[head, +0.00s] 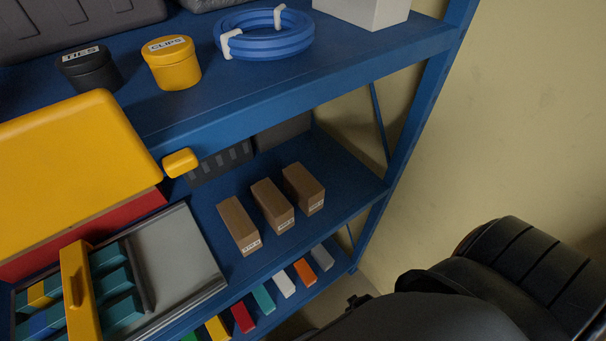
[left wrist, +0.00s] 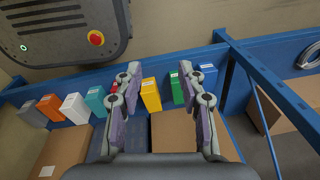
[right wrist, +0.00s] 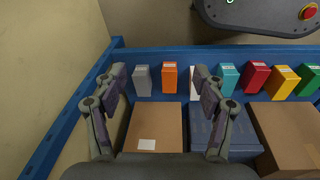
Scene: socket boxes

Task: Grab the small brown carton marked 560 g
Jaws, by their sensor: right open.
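Three small brown cartons stand in a row on the middle blue shelf in the head view: the left carton (head: 239,225), the middle carton (head: 272,206) and the right carton (head: 303,189). Each has a small white label on its front, too small to read surely, so I cannot tell which is marked 560 g. My left gripper (left wrist: 165,80) is open and empty in the left wrist view. My right gripper (right wrist: 160,80) is open and empty in the right wrist view. Neither gripper shows in the head view.
Coloured boxes, such as the orange box (head: 305,271), line a lower shelf. Larger cardboard boxes (right wrist: 154,115) lie below in the wrist views. A yellow lid (head: 75,135) and a grey tray (head: 180,255) are left of the cartons. A blue post (head: 420,115) stands right.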

